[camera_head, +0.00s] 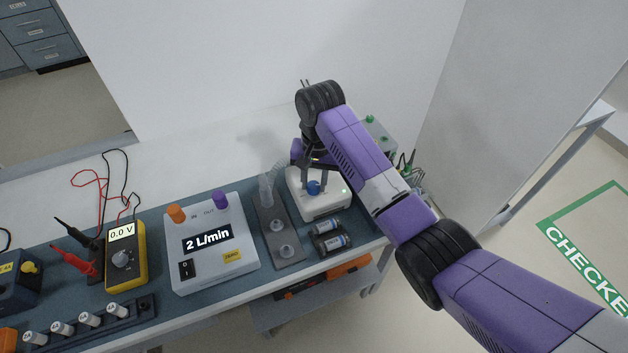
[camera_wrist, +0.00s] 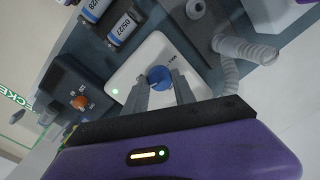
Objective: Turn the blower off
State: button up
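The blower is a white box (camera_head: 328,203) with a blue knob (camera_head: 313,187) on top and a small lit green light. In the wrist view the blower (camera_wrist: 140,62) carries the blue knob (camera_wrist: 159,78) with a "MAX" marking near it. My gripper (camera_head: 313,184) is over the blower, pointing down at the knob. In the wrist view my gripper's two fingers (camera_wrist: 160,84) are apart, one on each side of the knob. I cannot tell whether they press on it. The fingers and arm hide part of the blower's top.
A flow meter (camera_head: 212,243) reading "2 L/min" and a grey plate (camera_head: 277,232) with a clear hose stand left of the blower. Batteries (camera_head: 330,238) lie in front. A grey-green box (camera_head: 378,135) with a green knob is behind. A yellow multimeter (camera_head: 125,256) is further left.

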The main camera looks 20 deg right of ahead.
grip_shut()
jog(key=n+p, duration=0.2)
jog(key=n, duration=0.1)
jog(key=shift+r+n, duration=0.15)
jog(key=shift+n, duration=0.25)
jog(key=n+p, duration=0.2)
jog(key=n, duration=0.4)
jog(key=shift+w+p, duration=0.1)
jog(key=shift+p, duration=0.2)
jog(key=n+p, duration=0.1)
jog(key=n, duration=0.5)
jog(key=shift+w+a+n+g, duration=0.1)
jog(key=shift+n+g, duration=0.2)
jog(key=shift+n, duration=0.1)
jog(key=n, duration=0.5)
jog(key=shift+a+n, duration=0.1)
jog(key=shift+n, duration=0.2)
